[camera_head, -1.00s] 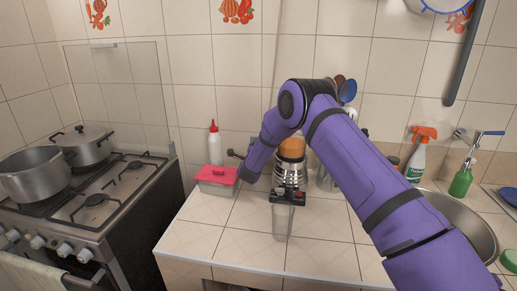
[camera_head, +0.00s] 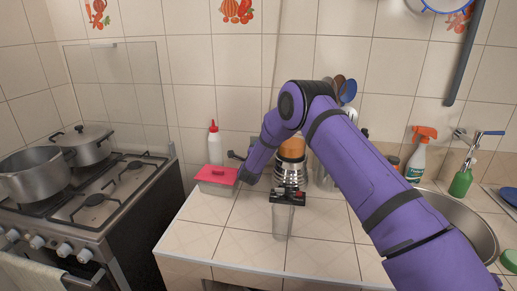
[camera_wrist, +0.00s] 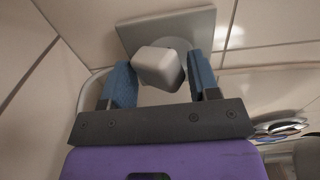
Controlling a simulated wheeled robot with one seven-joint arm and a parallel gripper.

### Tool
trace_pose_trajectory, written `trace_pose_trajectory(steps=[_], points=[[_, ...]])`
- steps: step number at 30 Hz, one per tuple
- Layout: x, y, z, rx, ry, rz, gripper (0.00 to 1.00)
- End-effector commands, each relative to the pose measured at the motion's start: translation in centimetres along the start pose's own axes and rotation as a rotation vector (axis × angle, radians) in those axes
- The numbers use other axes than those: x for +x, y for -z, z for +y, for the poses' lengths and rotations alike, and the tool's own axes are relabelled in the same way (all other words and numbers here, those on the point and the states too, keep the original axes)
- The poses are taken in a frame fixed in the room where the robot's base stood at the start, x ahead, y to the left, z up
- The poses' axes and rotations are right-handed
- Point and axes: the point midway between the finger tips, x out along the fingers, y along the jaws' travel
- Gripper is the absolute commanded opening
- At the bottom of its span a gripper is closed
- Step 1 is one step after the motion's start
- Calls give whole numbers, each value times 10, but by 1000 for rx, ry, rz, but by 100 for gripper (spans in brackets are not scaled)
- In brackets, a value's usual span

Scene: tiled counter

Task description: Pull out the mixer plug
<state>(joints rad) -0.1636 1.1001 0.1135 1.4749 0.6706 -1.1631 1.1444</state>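The pale, blocky plug (camera_wrist: 158,68) sits at a grey wall socket plate (camera_wrist: 135,35) in the wrist view. My gripper (camera_wrist: 163,75) has its two blue fingers apart, one on each side of the plug. Narrow gaps seem to show between plug and fingers, so I see no firm grip.
A red-lidded container (camera_head: 217,177) and a white bottle with a red cap (camera_head: 214,146) stand left of my arm. The stove (camera_head: 105,190) with pots is at the left. A sink (camera_head: 470,225) and a spray bottle (camera_head: 416,160) are at the right. The front counter is mostly clear.

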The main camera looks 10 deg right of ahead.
Motion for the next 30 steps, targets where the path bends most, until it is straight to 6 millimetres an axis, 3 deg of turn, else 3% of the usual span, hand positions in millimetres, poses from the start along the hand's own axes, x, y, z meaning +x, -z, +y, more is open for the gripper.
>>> trace_pose_trajectory(steps=[7,30], points=[[0,2,-4,1,8,3,17],[-28,0,-2,2,4,1,16]])
